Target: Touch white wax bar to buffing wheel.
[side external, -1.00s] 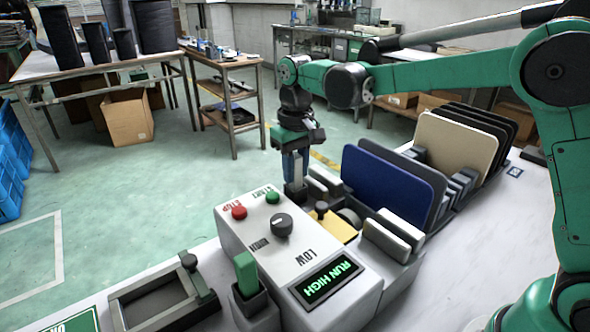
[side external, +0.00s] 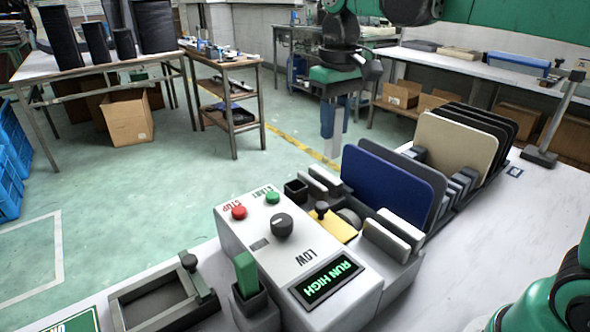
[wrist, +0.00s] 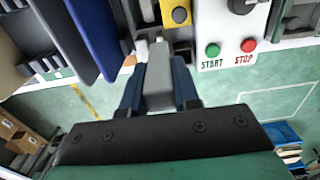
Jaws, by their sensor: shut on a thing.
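My gripper (side external: 334,118) is shut on a pale bar (side external: 335,145), taken as the white wax bar, and holds it upright, raised clear behind the machine. In the wrist view the bar (wrist: 158,78) looks light grey between the two blue fingers of my gripper (wrist: 157,90). A grey rounded part (side external: 349,217), probably the buffing wheel, sits low in the machine beside a yellow plate (side external: 338,229); most of it is hidden. The bar is apart from it. A small black socket (side external: 296,189) stands empty beside the green START button.
The control box (side external: 290,245) has a lit RUN HIGH display (side external: 328,281). Upright blue (side external: 390,188) and cream (side external: 455,145) panels stand in a rack to the right. White pads (side external: 393,238) flank the machine. A green-handled piece (side external: 246,274) stands at the front.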

